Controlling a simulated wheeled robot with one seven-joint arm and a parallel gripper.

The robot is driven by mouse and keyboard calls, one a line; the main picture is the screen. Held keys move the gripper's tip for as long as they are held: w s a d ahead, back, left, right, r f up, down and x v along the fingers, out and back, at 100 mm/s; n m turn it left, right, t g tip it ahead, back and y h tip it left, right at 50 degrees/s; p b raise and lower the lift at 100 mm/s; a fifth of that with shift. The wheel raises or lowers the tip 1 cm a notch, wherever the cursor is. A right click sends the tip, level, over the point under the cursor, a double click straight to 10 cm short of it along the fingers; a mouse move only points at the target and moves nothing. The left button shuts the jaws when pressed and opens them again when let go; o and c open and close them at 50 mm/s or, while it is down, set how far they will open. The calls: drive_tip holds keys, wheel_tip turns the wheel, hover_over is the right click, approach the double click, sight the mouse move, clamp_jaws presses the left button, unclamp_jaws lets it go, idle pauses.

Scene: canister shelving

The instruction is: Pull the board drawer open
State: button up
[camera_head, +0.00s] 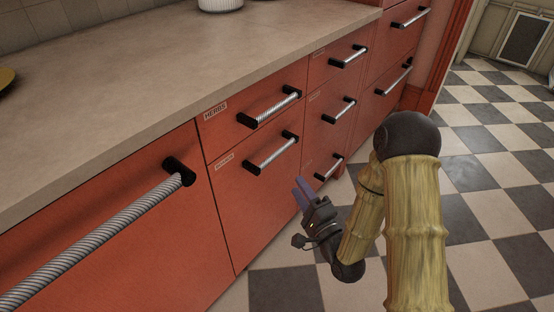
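A red drawer front (240,205) sits below the drawer labelled HERBS (240,115). Its own label (224,160) is too small to read surely, so I cannot confirm which is the board drawer. Its bar handle (270,153) has black ends and a ribbed silver grip. The drawer looks shut, flush with its neighbours. My gripper (302,190) is in front of the cabinet, right of and lower than that handle in the picture, apart from it. Its purple fingers point up and left. The gap between them cannot be made out, and I see nothing held.
More red drawers (318,125) with similar handles continue to the right. A wide front with a long handle (95,240) is at the left. The beige countertop (150,80) runs above. The checkered floor (490,165) is clear at the right.

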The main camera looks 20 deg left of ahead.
sight(277, 151)
drive_tip(key=b+x, duration=0.5)
drive_tip(key=x, duration=0.8)
drive_tip(key=shift+w+a+r+b, duration=0.1)
drive_tip(key=shift+w+a+b, duration=0.1)
drive_tip(key=shift+b, duration=0.1)
clamp_jaws()
